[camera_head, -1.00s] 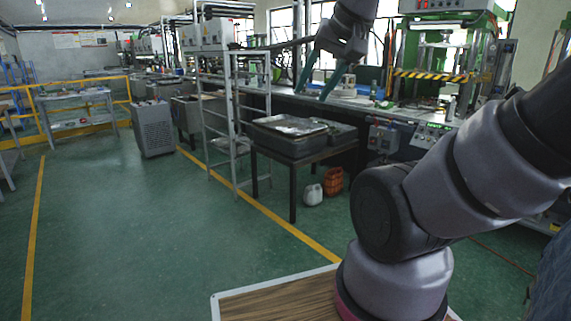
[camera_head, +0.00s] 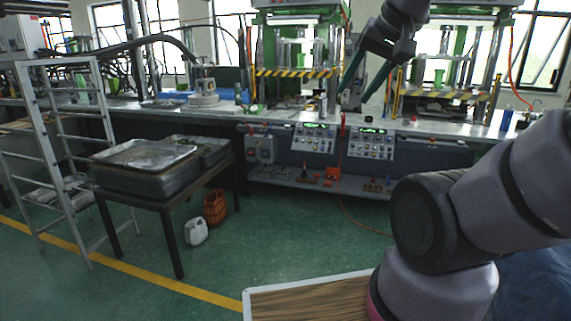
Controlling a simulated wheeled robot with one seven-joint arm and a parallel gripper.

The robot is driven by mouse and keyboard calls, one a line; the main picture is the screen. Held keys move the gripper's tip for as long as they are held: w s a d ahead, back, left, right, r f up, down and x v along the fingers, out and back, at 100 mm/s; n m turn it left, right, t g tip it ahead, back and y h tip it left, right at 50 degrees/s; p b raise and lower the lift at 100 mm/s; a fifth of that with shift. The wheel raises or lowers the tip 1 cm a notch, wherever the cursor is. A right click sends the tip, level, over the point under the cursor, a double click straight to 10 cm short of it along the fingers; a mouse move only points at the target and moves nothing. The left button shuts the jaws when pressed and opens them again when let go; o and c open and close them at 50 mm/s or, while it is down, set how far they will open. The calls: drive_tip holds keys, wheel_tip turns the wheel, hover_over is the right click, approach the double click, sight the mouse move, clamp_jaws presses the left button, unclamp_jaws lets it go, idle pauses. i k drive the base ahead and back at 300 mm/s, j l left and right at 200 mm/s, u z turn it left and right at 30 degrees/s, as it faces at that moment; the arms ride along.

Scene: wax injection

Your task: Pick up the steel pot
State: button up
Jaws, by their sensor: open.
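My gripper (camera_head: 356,96) hangs at the upper right of the head view, in front of the long workbench. Its two dark teal fingers point down and to the left, spread apart with nothing seen between them. A small grey upright cylinder (camera_head: 323,104) stands on the bench a little left of the fingertips in the picture. It may be the steel pot, but it is too small to be sure. A round pale base with a metal device on it (camera_head: 204,100) sits further left on the bench.
The workbench (camera_head: 420,127) carries green presses with yellow-black striped bars and control panels on its front. Green floor (camera_head: 270,250) is open between.

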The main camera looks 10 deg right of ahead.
sight(405, 123)
drive_tip(key=i+z, duration=0.3)
drive_tip(key=i, duration=0.55)
drive_tip(key=i+j+z, duration=0.1)
drive_tip(key=i+z, duration=0.25)
drive_tip(key=i, duration=0.5)
drive_tip(key=i+l+z, duration=0.1)
drive_tip(key=i+z, duration=0.25)
drive_tip(key=i, duration=0.6)
drive_tip(key=i+j+z, duration=0.2)
drive_tip(key=i+z, duration=0.15)
drive_tip(key=i, duration=0.55)
drive_tip(key=i+l+u, duration=0.2)
drive_tip(key=i, duration=0.35)
drive_tip(key=i+l+u, duration=0.2)
drive_tip(key=i+l, duration=0.3)
